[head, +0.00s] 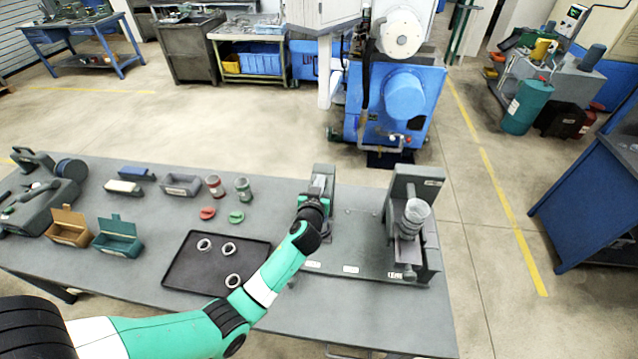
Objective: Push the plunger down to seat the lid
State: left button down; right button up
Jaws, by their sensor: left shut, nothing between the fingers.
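My left arm reaches in from the lower left to a grey upright station (326,172) at the back of the table. My left gripper (318,190) is shut and empty, at the front of this station. The arm and gripper hide much of it, so I cannot make out a plunger or a seated lid there, nor whether the gripper touches it. A second grey station (428,185) stands to the right, with a pale round cup (416,211) on it. A red lid (207,213) and a green lid (236,216) lie loose on the table. My right gripper is not in view.
A red-banded jar (214,186) and a green-banded jar (243,189) stand behind the lids. A black tray (187,277) holds three rings. An orange box (68,228) and a green box (118,238) are open at the left. A grey bin (181,186) stands behind.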

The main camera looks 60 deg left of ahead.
pick_arm(q)
jog(key=shift+s+f, duration=0.2)
jog(key=shift+f, duration=0.75)
notch_tip(320, 180, up, 6)
jog(key=p, duration=0.3)
jog(key=shift+w+f+p, duration=0.15)
jog(key=shift+f+p, duration=0.05)
jog(key=shift+p, duration=0.15)
jog(key=v, duration=1)
jog(key=shift+r, duration=0.3)
jog(key=shift+w+r, duration=0.1)
jog(key=shift+w, duration=0.05)
